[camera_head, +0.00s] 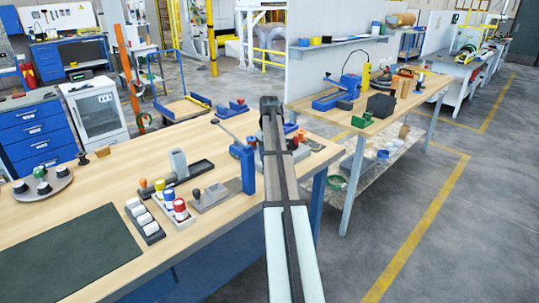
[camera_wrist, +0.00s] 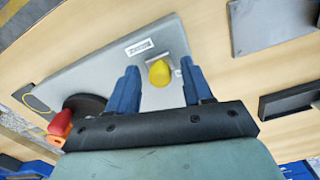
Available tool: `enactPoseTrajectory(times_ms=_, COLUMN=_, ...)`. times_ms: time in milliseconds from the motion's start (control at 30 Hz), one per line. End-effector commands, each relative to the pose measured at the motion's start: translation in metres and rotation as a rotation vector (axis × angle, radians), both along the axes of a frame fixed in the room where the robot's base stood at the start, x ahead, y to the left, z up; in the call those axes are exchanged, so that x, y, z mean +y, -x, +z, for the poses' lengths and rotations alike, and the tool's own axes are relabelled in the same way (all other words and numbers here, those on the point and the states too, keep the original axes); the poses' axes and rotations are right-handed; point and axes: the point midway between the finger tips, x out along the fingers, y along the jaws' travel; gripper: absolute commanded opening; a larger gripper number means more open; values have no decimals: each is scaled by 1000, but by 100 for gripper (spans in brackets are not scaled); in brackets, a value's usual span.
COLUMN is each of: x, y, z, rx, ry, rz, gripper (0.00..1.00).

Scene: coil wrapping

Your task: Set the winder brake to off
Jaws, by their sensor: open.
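In the wrist view a yellow knob (camera_wrist: 160,73) sits on a light grey plate (camera_wrist: 95,78) with a small printed label beside it; I cannot read the label. The knob looks like the brake control, but its setting cannot be told. My gripper (camera_wrist: 160,66) is open, with one blue finger on each side of the knob. Whether the fingers touch it cannot be told. In the head view my arm hides the gripper and the yellow knob.
On the wooden bench (camera_head: 120,165) stand a blue lever tool (camera_head: 243,165), a rack of colored-capped bottles (camera_head: 172,208) and a round tray (camera_head: 42,187). A dark mat (camera_head: 70,255) lies at front left.

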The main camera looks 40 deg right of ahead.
Motion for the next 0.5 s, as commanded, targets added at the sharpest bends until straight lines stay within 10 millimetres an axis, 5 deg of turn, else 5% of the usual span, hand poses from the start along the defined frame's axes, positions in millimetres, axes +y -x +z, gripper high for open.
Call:
enactPoseTrajectory(times_ms=233, x=0, y=0, z=0, rx=0, ry=0, rz=0, gripper=50)
enactPoseTrajectory(times_ms=500, x=0, y=0, z=0, rx=0, ry=0, rz=0, gripper=26)
